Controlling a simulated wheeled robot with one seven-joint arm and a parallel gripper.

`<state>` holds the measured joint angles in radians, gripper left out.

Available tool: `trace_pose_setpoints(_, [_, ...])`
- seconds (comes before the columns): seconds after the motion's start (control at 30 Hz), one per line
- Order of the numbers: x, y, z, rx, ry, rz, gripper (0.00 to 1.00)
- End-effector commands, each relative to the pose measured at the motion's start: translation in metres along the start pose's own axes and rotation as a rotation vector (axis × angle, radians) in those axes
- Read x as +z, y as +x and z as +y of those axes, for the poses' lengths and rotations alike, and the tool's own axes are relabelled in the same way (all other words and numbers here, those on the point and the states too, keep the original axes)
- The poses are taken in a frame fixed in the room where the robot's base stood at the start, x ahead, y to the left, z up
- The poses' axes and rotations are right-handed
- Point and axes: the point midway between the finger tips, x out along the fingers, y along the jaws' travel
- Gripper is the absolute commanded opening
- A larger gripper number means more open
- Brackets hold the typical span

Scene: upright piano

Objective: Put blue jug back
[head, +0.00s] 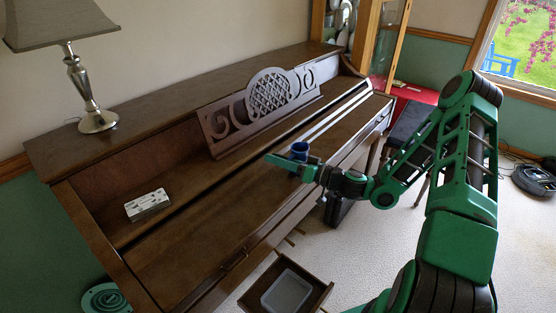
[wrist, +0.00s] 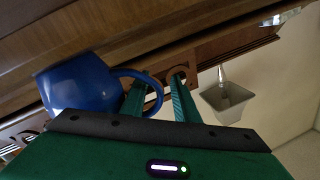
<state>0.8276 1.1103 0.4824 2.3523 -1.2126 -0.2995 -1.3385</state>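The blue jug (head: 299,150) is at the piano's front ledge, right of centre, in the head view. It fills the left of the wrist view (wrist: 78,85), with its handle (wrist: 158,88) pointing right to my fingers. My gripper (wrist: 160,82) is open, with a clear gap between its two green fingers. The outer curve of the handle shows between the fingers, and the left finger overlaps the handle loop. In the head view my gripper (head: 288,162) is right at the jug and partly covers its base. I cannot tell whether the fingers touch the handle.
The brown upright piano (head: 190,240) has a carved music stand (head: 262,100) behind the jug. A lamp (head: 92,95) stands on its top at left, and a small white patterned box (head: 147,204) lies on its ledge. A small wooden stand with a grey tray (head: 287,291) is in front.

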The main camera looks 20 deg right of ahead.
Motion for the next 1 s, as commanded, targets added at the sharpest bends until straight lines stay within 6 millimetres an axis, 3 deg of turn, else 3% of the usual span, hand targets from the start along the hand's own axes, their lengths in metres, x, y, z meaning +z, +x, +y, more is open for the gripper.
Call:
trace_pose_setpoints(0.3, [-0.001,0.0,0.0,0.001,-0.001,0.0,0.29])
trace_pose_setpoints(0.43, [-0.002,-0.011,0.001,0.004,0.001,0.001,0.29])
trace_pose_setpoints(0.8, [-0.002,-0.082,0.002,0.008,0.0,0.003,0.29])
trace_pose_setpoints(1.0, [-0.002,-0.111,0.002,0.007,0.0,0.002,0.29])
